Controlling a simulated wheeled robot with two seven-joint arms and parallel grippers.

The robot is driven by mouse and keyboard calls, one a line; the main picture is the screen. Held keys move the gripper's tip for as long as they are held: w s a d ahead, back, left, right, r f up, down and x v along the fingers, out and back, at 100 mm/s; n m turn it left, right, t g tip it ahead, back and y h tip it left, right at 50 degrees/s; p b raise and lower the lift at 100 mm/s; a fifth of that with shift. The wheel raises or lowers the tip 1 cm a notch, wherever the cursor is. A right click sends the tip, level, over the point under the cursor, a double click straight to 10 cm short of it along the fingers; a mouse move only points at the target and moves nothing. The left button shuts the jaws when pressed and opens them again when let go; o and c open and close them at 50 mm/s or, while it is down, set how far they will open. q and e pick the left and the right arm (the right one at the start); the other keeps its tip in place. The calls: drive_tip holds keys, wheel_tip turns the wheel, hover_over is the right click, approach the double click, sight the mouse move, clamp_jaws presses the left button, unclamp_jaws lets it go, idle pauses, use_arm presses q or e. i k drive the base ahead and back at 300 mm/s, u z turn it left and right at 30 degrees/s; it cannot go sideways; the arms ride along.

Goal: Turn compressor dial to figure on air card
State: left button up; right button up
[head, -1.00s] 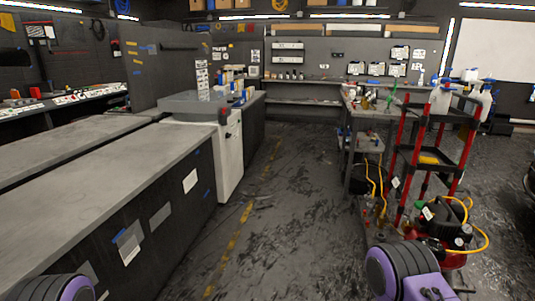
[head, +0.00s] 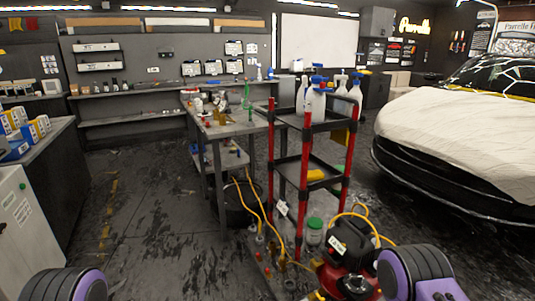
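The compressor (head: 348,262) stands low at the bottom right of centre, with a black top, a red body and a yellow hose. A small white label (head: 337,243) is on its black part. Its dial is too small to tell apart here. A white card (head: 282,208) hangs at a lower post of the red and black cart; I cannot read it or tell whether it is the air card. Only purple and black parts of my two arms show at the bottom edge. Both grippers are out of view.
The red-posted cart (head: 305,165) holds spray bottles (head: 318,100) and stands behind the compressor. A workbench (head: 225,127) is left of it. A car (head: 465,130) under a white cover is at the right. The floor (head: 160,220) at left centre is clear.

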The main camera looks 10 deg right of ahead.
sight(356, 282)
drive_tip(key=z, duration=0.15)
drive_tip(key=i, duration=0.45)
drive_tip(key=z, duration=0.15)
drive_tip(key=k, duration=1.3)
drive_tip(key=z, duration=0.75)
drive_tip(key=i, duration=0.7)
drive_tip(key=z, duration=0.5)
drive_tip(key=i, duration=1.2)
drive_tip(key=u, duration=0.5)
